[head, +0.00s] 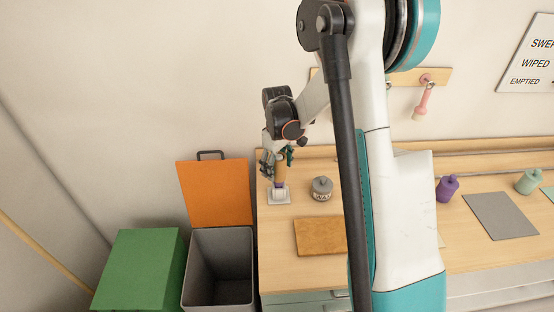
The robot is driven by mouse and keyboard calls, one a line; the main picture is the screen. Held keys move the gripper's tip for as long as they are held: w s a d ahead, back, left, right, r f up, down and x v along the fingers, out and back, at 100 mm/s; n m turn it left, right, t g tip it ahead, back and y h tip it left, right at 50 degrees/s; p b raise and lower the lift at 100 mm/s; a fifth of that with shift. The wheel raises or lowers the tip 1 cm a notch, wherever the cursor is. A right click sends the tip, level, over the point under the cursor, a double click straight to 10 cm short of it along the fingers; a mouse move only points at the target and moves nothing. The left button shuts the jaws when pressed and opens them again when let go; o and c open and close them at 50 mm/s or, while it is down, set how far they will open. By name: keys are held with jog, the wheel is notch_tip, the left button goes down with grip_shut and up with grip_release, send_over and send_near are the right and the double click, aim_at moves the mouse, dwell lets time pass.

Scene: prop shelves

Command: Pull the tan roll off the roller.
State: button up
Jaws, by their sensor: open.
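A small tan upright piece (281,168), which looks like the tan roll, shows at my gripper, at the left end of the wooden bench. Below it are a purple band and a white square base (279,198), which look like part of the roller. My gripper (274,166) is open and close around or beside the tan piece; I cannot tell if it touches. The gripper and wrist hide part of the roll.
A grey jar (322,188) stands just right of the white base, with a brown board (320,237) in front. An open grey bin (217,268) with a raised orange lid (214,192) and a green box (138,270) stand left of the bench. My arm hides the bench's middle.

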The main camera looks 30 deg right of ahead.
jog(key=shift+f, duration=0.2)
jog(key=c, duration=1.3)
jog(key=shift+r, duration=0.55)
dwell(0.8)
jog(key=shift+r+p, duration=2.55)
jog(key=shift+r, duration=2.1)
jog(key=shift+r, duration=0.1)
jog(key=shift+r+p, duration=0.75)
jog(key=shift+r, duration=0.5)
